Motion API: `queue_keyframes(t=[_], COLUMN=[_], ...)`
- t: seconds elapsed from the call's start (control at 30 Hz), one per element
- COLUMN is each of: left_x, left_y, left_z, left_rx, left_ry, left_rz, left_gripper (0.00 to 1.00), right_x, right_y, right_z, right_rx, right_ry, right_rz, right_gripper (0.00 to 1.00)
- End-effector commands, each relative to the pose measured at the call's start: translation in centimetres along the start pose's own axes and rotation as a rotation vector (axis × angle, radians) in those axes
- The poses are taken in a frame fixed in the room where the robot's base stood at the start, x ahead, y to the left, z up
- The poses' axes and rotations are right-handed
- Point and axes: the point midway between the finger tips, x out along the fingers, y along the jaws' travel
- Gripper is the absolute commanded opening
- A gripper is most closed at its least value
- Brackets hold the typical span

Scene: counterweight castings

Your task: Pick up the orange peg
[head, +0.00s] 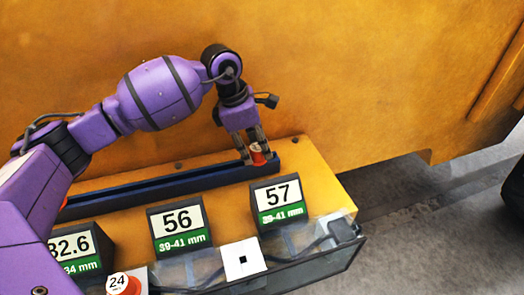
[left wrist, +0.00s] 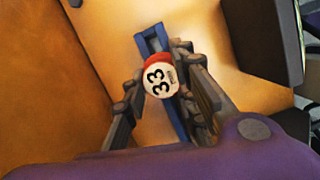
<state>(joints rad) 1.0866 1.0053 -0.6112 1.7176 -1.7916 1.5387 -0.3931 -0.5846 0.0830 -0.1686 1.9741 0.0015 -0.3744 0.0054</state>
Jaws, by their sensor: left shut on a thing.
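The orange peg (head: 258,154) has a white round top and stands at the right end of the dark blue rail (head: 170,180). My left gripper (head: 254,158) comes down from above with its fingers closed on either side of the peg. In the left wrist view the peg (left wrist: 161,80) shows a white cap reading 33 with an orange-red rim, between the two fingers of the gripper (left wrist: 160,72). The blue rail (left wrist: 150,40) runs behind it. The peg's lower part is hidden, so I cannot tell whether it touches the rail. My right gripper is out of view.
Label blocks reading 56 (head: 178,224) and 57 (head: 278,200) stand in front of the rail, with another block (head: 78,252) at the left. A second orange-red peg marked 24 (head: 122,285) is at the bottom left. An orange casting wall (head: 350,80) rises behind.

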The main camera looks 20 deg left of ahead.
Motion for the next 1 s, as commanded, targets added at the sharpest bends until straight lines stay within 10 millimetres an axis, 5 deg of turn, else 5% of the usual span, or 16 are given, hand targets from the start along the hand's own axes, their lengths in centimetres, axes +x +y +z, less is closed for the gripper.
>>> queue_keyframes(t=[0.27,0.53,1.0], left_x=[-0.3,-3.3,-12.0], left_y=[0.1,0.2,-7.3], left_z=[0.0,0.9,-3.1], left_rx=[-0.001,0.000,-0.001], left_ry=[0.001,-0.001,0.005], left_rz=[0.002,0.005,0.001], left_gripper=[0.00,0.00,0.00], right_x=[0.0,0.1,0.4], right_y=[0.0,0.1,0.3], right_z=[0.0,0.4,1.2], right_rx=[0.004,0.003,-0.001], right_ry=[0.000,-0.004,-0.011], right_rz=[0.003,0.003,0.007], right_gripper=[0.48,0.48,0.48])
